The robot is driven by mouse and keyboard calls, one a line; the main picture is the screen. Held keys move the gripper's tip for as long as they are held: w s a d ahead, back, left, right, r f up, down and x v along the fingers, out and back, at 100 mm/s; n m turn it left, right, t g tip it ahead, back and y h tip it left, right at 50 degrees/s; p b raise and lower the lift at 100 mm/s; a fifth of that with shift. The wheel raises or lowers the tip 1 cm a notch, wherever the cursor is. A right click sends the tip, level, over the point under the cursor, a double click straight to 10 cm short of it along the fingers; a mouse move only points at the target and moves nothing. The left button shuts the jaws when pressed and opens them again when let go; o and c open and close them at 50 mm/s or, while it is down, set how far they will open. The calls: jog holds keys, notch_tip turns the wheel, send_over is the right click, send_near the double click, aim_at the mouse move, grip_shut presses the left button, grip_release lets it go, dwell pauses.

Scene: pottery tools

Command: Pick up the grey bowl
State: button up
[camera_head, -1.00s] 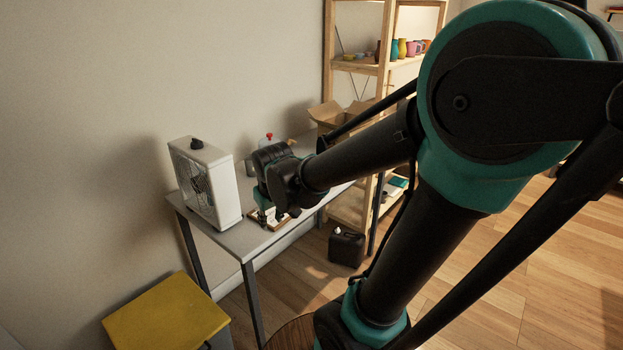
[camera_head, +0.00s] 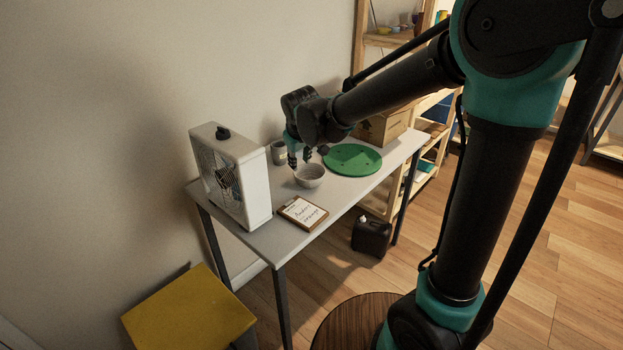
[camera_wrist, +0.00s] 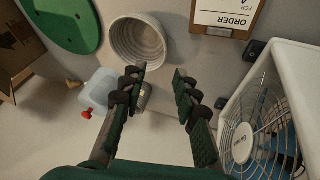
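The grey bowl (camera_head: 309,176) stands upright on the table, behind the clipboard and left of the green disc. In the wrist view the bowl (camera_wrist: 138,42) is seen from above, ribbed inside and empty, just beyond the left fingertip. My gripper (camera_head: 299,157) is above the table at the bowl's back rim. In the wrist view my gripper (camera_wrist: 160,82) has its two fingers apart with nothing held between them. I cannot tell whether a finger touches the bowl.
A clipboard (camera_head: 302,212) lies in front of the bowl. The green disc (camera_head: 352,160) and a cardboard box (camera_head: 384,128) are to the right. A clear container with a red tap (camera_wrist: 102,88) is near my left finger.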

aim_at(297, 178)
jog(key=shift+a+x, duration=0.15)
jog(key=shift+x, duration=2.65)
jog(key=shift+a+x, duration=0.2)
jog(key=shift+x, duration=2.65)
jog(key=shift+s, duration=0.2)
jog(key=shift+c, duration=0.3)
grip_shut()
